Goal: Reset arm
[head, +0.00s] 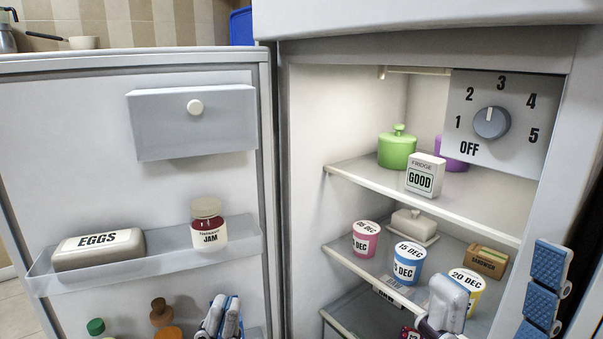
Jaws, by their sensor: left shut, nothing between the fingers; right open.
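My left gripper (223,316) shows at the bottom of the head view, in front of the fridge door's lower part. Its fingers are together with nothing between them. My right gripper (499,278) is at the lower right, in front of the fridge opening. It is open and empty, with one grey finger in front of the lower shelves and the other, with blue ribbed pads, by the right wall. The wrists and most of both arms are out of view.
The fridge door (100,180) stands open at the left, its rack (170,261) holding an egg box (98,250) and a jam jar (209,222). Bottles stand below. Shelves (440,205) hold a green pot (397,148), a carton (425,175) and dated cups (408,262). A dial (491,122) is above.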

